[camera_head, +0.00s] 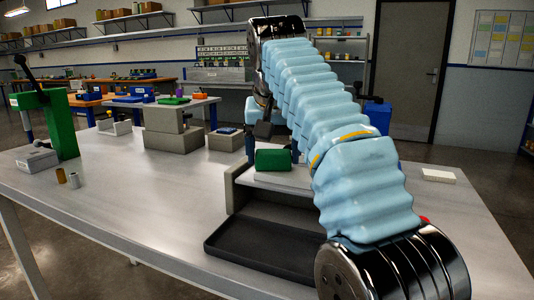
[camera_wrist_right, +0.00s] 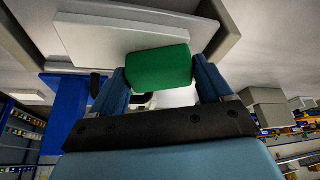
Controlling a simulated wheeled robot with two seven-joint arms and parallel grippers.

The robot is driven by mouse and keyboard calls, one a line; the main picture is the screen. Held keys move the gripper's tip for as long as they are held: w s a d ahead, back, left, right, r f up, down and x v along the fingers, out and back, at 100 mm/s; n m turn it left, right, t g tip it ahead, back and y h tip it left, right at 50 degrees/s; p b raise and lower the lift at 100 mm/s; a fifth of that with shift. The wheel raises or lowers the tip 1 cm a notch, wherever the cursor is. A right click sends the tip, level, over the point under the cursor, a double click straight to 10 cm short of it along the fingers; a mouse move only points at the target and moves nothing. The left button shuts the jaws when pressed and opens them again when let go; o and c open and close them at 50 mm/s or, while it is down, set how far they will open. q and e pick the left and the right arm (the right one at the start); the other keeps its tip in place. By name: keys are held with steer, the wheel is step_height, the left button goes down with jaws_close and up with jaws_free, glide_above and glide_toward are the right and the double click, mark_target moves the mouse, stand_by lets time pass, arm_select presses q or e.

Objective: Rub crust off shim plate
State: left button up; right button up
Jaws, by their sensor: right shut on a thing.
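A green block (camera_head: 273,159) is between the blue fingers of my right gripper (camera_head: 272,152), which is shut on it. In the right wrist view the green block (camera_wrist_right: 158,67) sits between the two fingertips (camera_wrist_right: 162,78). A pale flat plate (camera_head: 290,180), apparently the shim plate, lies beneath the block on a grey stand; it also shows in the right wrist view (camera_wrist_right: 95,40). The block is over the plate; I cannot tell whether they touch. My sleeved arm hides the plate's right part. No crust can be made out. My left gripper is out of view.
A black tray (camera_head: 255,250) lies in front of the grey stand (camera_head: 236,187). Grey blocks (camera_head: 173,138) stand behind left, a green press (camera_head: 62,130) and two small cylinders (camera_head: 73,180) at far left. A white block (camera_head: 438,175) lies right. The left front table is clear.

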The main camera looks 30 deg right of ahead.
steer(key=shift+s+d+f+b, duration=0.3)
steer(key=shift+s+d+b, duration=0.15)
steer(key=shift+s+d, duration=0.2)
steer(key=shift+c, duration=0.4)
steer(key=shift+s+d+r, duration=0.1)
steer(key=shift+s+d, duration=0.05)
steer(key=shift+s, duration=0.15)
steer(key=shift+c, duration=0.5)
step_height(320, 180, up, 3)
steer(key=p, duration=0.3)
steer(key=shift+r, duration=0.1)
steer(key=shift+w, duration=0.1)
